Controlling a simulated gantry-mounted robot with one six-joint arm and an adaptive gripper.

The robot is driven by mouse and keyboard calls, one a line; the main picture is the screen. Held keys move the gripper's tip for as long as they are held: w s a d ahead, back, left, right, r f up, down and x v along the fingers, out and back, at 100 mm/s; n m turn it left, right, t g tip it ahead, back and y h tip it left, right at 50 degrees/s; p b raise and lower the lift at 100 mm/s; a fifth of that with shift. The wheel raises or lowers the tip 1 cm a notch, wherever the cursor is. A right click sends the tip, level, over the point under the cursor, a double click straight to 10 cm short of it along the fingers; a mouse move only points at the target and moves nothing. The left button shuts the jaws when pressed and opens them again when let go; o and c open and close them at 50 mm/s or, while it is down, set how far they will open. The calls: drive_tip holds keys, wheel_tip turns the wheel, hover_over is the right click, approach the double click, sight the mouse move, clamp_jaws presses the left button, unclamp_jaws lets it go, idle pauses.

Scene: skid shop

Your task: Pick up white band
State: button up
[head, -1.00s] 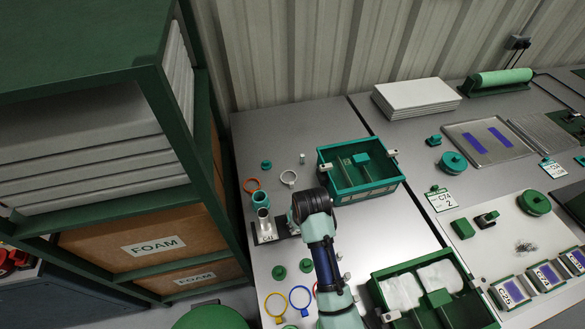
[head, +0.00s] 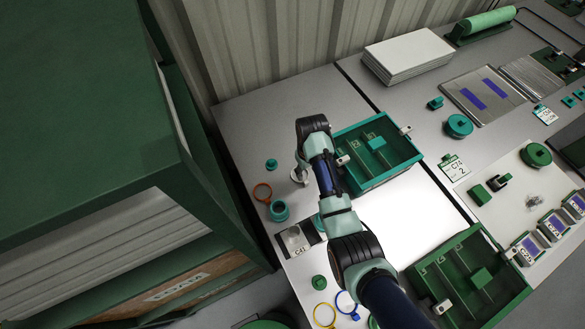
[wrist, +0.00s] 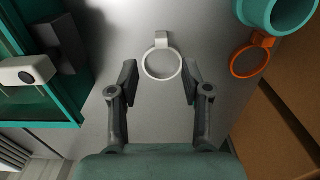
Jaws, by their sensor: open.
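The white band (wrist: 161,40) is a thin ring with a small square tab. It lies on the grey table, centred in the wrist view with its tab pointing up the picture. My gripper (wrist: 159,80) is open and empty, its two fingers on either side of the ring's lower part in the picture. I cannot tell the height of the fingertips above the table. In the head view my arm's wrist (head: 313,128) is over this area, and the white band (head: 296,177) shows only partly beside it.
An orange band (wrist: 246,62) and a teal cup (wrist: 283,8) lie right of the white band in the wrist view. A teal bin (wrist: 60,117) stands on the left. In the head view a green bin (head: 432,290) is in front, and green shelving (head: 160,150) is at left.

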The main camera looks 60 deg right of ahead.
sight(306, 181)
drive_tip(key=shift+s+a+f+b, duration=0.1)
drive_tip(key=shift+s+f+b, duration=0.1)
drive_tip(key=shift+f, duration=0.4)
drive_tip(key=shift+s+f+b, duration=0.1)
drive_tip(key=shift+f+b, duration=0.1)
drive_tip(key=shift+f, duration=0.4)
drive_tip(key=f, duration=0.1)
drive_tip(key=f+b, duration=0.1)
drive_tip(key=f, duration=0.1)
drive_tip(key=f+b, duration=0.1)
drive_tip(key=f, duration=0.1)
drive_tip(key=shift+w+f, duration=0.2)
drive_tip(key=shift+w, duration=0.1)
drive_tip(key=c, duration=0.9)
